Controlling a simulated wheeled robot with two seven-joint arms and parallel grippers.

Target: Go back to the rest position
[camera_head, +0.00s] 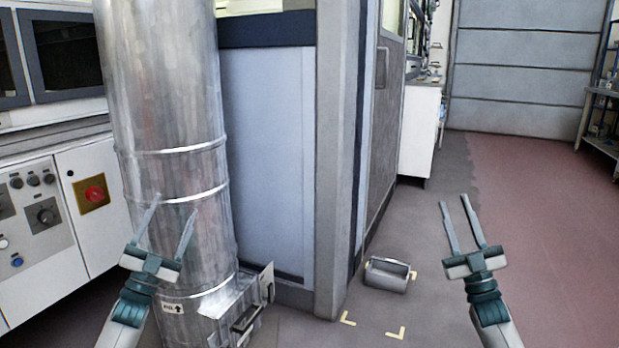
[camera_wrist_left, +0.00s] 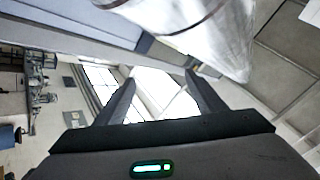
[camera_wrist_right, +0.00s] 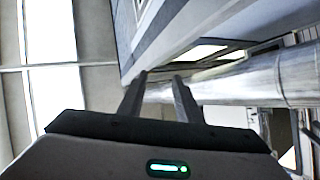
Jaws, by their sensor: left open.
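My left gripper (camera_head: 170,228) is raised in front of the big metal duct, its two fingers apart and nothing between them. In the left wrist view its fingers (camera_wrist_left: 160,95) are also spread and empty. My right gripper (camera_head: 457,222) is raised on the right above the floor, with its fingers apart and empty. In the right wrist view its fingers (camera_wrist_right: 160,95) show a gap with nothing held.
The shiny vertical duct (camera_head: 170,100) has an open hatch box (camera_head: 238,315) at its base. A grey bin (camera_head: 388,274) sits on the floor by yellow corner marks (camera_head: 397,333). A control panel (camera_head: 40,220) stands left. Floor at right (camera_head: 560,230) is clear.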

